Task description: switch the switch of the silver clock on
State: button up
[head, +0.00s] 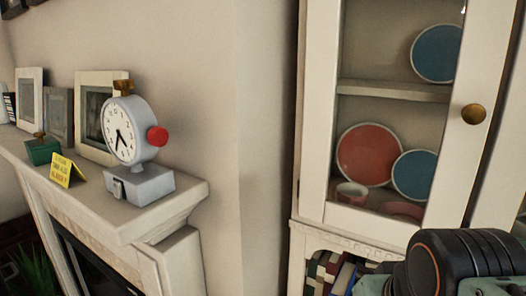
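The silver clock (126,133) stands upright on the right end of the white mantel shelf. It has a round white dial with dark hands, a brass-coloured piece on top, a red knob (157,136) on its right side and a grey box-shaped base (146,186). A small switch (118,187) shows on the front of the base; I cannot tell which way it is set. Part of my arm shows at the lower right, well apart from the clock. My gripper's fingers cannot be made out.
The mantel shelf (190,191) also bears a yellow card (66,170), a green box (42,151) and several picture frames, left of the clock. A white cabinet (318,180) with a glass door, brass knob (473,114) and plates stands at the right. Bare wall lies between.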

aim_at(117, 186)
jog(key=u, duration=1.45)
jog(key=i+j+z, duration=0.3)
jog(key=i+j, duration=0.1)
jog(key=j+u, duration=0.15)
jog(key=l+z, duration=0.15)
jog(key=z, duration=0.2)
